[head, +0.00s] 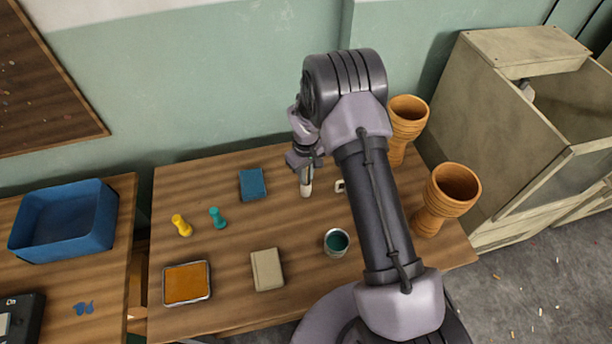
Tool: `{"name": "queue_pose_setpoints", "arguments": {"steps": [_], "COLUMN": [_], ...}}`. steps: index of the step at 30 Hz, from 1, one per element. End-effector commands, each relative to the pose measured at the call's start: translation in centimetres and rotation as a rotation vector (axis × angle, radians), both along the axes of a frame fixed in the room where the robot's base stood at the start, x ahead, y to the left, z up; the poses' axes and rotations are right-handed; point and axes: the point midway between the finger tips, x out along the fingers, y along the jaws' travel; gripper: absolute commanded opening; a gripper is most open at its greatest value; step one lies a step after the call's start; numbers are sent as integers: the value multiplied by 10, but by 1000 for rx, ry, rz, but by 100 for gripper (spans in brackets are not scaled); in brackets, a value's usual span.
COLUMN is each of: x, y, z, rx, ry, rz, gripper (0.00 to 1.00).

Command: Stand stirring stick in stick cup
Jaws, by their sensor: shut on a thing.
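My gripper (305,166) is above the back middle of the wooden table, pointing down. It is shut on a pale, slim upright piece, which looks like the stirring stick (306,188). Its lower end shows below the fingers; I cannot tell whether it touches the table. Just right of it is a small whitish object with a dark spot (340,186), partly hidden by my arm; it may be the stick cup, but I cannot tell. A round metal can with teal inside (337,243) stands nearer the front, beside my arm.
Two orange goblet drums (449,198) (408,118) stand at the right. A blue book (253,185), yellow peg (181,225), teal peg (217,218), beige block (267,270) and orange pad (187,283) lie left. A blue bin (65,222) is on another table.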

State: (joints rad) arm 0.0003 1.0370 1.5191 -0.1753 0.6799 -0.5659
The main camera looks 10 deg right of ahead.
Motion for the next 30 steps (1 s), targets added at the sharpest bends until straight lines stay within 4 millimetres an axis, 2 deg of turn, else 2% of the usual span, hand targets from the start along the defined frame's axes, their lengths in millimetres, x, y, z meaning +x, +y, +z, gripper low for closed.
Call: {"name": "queue_pose_setpoints", "arguments": {"steps": [4,5,7,17,20,27,30], "x": [0,0,0,0,1,1,0], "y": [0,0,0,0,0,0,0], "z": [-5,-4,-3,0,18,88,107], "rx": [0,0,0,0,0,0,0], "ry": [0,0,0,0,-2,-2,-1], "rz": [0,0,0,0,0,-1,-1], "gripper": [0,21,35,37,37,37,37]}}
